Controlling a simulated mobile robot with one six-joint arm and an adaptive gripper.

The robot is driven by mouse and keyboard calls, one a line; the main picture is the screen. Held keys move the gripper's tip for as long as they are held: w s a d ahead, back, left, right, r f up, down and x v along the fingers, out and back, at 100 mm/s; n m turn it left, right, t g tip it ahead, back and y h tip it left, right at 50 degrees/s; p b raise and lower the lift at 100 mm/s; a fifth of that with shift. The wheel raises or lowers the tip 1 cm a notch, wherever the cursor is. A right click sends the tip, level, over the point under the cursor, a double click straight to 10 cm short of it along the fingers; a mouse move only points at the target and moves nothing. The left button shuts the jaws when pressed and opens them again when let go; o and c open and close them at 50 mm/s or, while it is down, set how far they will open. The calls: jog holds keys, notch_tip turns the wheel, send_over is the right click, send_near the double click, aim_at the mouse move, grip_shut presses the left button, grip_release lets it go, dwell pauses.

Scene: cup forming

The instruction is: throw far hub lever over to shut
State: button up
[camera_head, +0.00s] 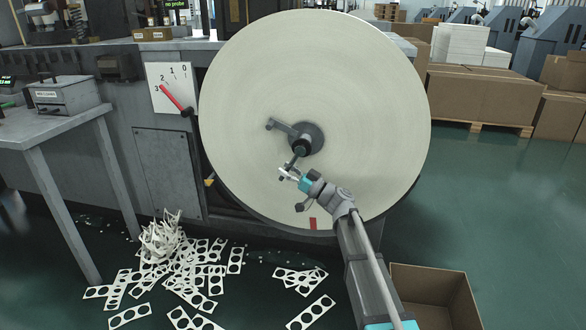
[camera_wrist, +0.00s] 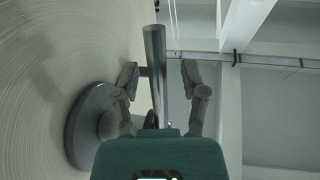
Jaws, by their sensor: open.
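A large cream paper reel (camera_head: 350,80) stands upright, with a round dark grey hub (camera_head: 315,136) at its centre. A grey hub lever (camera_head: 285,128) points to the upper left from the hub, with a small end piece. A short dark bar (camera_head: 296,159) runs from the hub's black cap down to my gripper (camera_head: 287,173), which is just below and left of the hub. In the wrist view my gripper (camera_wrist: 159,78) is open, with a metal bar (camera_wrist: 155,60) between its fingers and the hub disc (camera_wrist: 88,125) at left. I cannot tell whether the fingers touch the bar.
A dial plate (camera_head: 172,87) with a red pointer is left of the reel, the pointer near 3. Punched white scrap (camera_head: 200,270) litters the floor at lower left. An open cardboard box (camera_head: 435,295) stands at lower right. A grey table (camera_head: 50,112) is at left.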

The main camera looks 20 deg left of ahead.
jog(key=shift+s+d+h+p, duration=0.3)
jog(key=shift+d+h+p, duration=0.2)
jog(key=shift+d+p, duration=0.25)
jog(key=s+d+f+m+g+h+p, duration=0.1)
jog(key=s+d+f+m+h+p, duration=0.4)
jog(key=d, duration=0.5)
jog(key=s+d+f+m+g+h+p, duration=0.1)
jog(key=s+d+f+m+h+p, duration=0.15)
jog(key=s+d+h+p, duration=0.6)
jog(key=s+d+m+g+h+p, duration=0.15)
jog(key=s+d+m+h, duration=0.3)
jog(key=d, duration=0.65)
jog(key=s+d+m+h+p, duration=0.25)
jog(key=s+d, duration=0.25)
jog(key=d, duration=0.5)
notch_tip(320, 180, up, 38)
jog(key=p, duration=3.7)
jog(key=shift+w+h, duration=0.3)
jog(key=shift+h, duration=0.05)
jog(key=shift+m, duration=0.25)
